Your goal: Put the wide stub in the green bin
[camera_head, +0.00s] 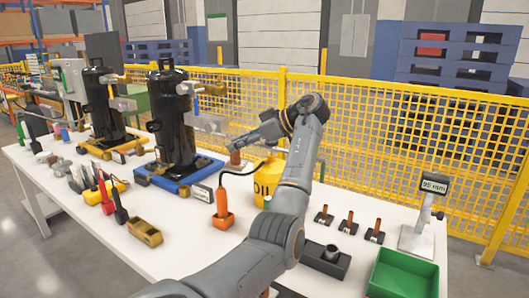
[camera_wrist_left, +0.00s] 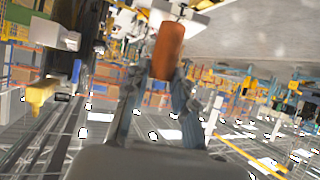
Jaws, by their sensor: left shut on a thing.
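My left gripper (camera_head: 232,149) is shut on a copper-brown cylindrical stub (camera_head: 235,158), held up near the black compressor. The stub also shows between the fingers in the left wrist view (camera_wrist_left: 166,48). It looks thicker than the stubs standing in the row, so it appears to be the wide one. The green bin (camera_head: 403,257) sits at the table's front right, well apart from the gripper. The part of its inside that shows looks empty. My right gripper is not in view.
Three small stubs on black bases (camera_head: 348,222) stand left of a gauge stand reading 95 mm (camera_head: 417,238). A black block (camera_head: 325,259) lies beside the bin. A yellow pot (camera_head: 268,178), an orange holder (camera_head: 222,220) and compressors (camera_head: 175,125) fill the middle and left. A yellow fence (camera_head: 400,125) runs behind.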

